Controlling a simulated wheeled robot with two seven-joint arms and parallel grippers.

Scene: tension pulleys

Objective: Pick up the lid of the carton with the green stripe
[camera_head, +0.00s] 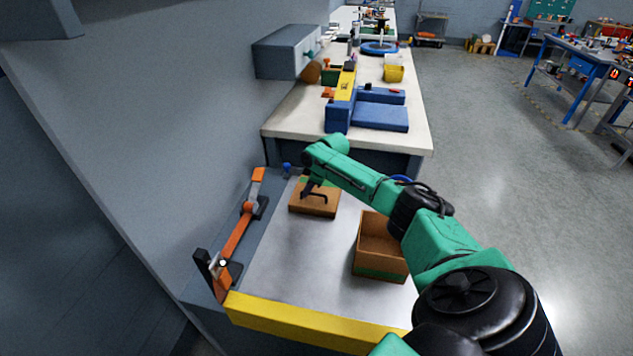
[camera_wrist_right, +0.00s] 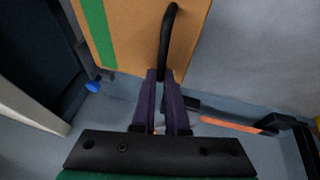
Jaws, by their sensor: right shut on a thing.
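The carton lid (camera_head: 325,210) is a flat brown panel with a green stripe and a black bent handle. It is at the far left part of the grey table top; I cannot tell whether it touches the surface. In the right wrist view the lid (camera_wrist_right: 135,45) fills the top, with its green stripe on the left. My right gripper (camera_wrist_right: 168,76) is shut on the lid's black handle (camera_wrist_right: 168,35). In the head view my right gripper (camera_head: 308,190) is over the lid, partly hidden. The open brown carton (camera_head: 368,262), with a green stripe low down, stands to the right, partly behind my right arm. My left gripper is not in view.
An orange-and-grey bar mechanism (camera_head: 238,232) runs along the table's left side. A yellow edge (camera_head: 300,322) borders the front. A blue knob (camera_head: 287,167) is near the far left corner. A white bench (camera_head: 400,148) with blue boxes stands behind. Bare table lies left of the carton.

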